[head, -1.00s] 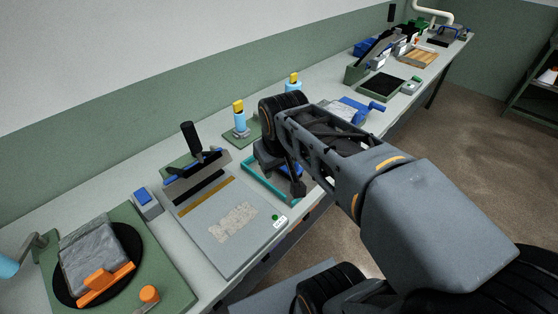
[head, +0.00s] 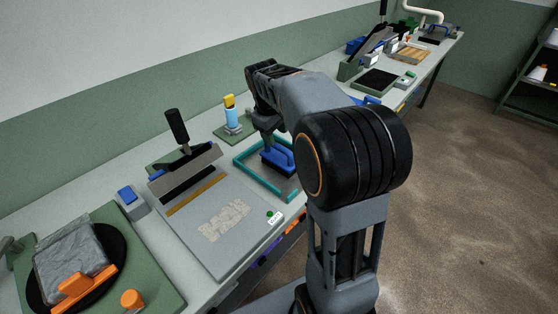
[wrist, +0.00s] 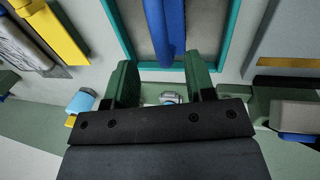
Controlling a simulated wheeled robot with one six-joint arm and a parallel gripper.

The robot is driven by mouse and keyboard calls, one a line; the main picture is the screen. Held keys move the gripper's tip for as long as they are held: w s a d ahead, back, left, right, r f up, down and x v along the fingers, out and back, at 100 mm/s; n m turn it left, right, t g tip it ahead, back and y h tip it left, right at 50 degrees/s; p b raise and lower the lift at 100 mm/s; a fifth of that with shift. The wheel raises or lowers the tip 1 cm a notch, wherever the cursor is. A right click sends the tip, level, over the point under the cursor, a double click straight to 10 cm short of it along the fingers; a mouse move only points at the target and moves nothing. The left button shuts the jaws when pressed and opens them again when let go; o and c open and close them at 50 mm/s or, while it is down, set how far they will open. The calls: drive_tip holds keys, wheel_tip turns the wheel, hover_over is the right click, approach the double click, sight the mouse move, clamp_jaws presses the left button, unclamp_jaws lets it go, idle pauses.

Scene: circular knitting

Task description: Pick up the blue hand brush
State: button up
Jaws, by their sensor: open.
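The blue hand brush (head: 280,158) lies in a shallow teal-rimmed tray (head: 239,158) in the middle of the bench, partly hidden by my arm in the head view. In the wrist view the brush (wrist: 166,25) runs from the top edge down toward the gap between my fingers, inside the teal rim (wrist: 232,30). My gripper (wrist: 160,63) is open, with its two green fingers apart and nothing held between them. The brush lines up with the gap; I cannot tell how far it is from the fingertips. In the head view the gripper is mostly hidden behind the arm.
A grey cutting board with a black-handled lever (head: 176,126) stands left of the tray. A light-blue bottle with a yellow cap (head: 231,115) stands behind it. A green turntable station (head: 160,285) is at the near left. A wall runs along the bench's back.

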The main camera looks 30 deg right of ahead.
sight(278, 145)
drive_tip(key=shift+d+f, duration=0.2)
drive_tip(key=shift+f, duration=0.85)
drive_tip(key=shift+d+f, duration=0.25)
drive_tip(key=shift+f, duration=0.8)
drive_tip(key=shift+d+f, duration=0.2)
drive_tip(key=shift+f, duration=0.85)
drive_tip(key=shift+w, duration=0.1)
drive_tip(key=shift+c, duration=0.5)
clamp_jaws()
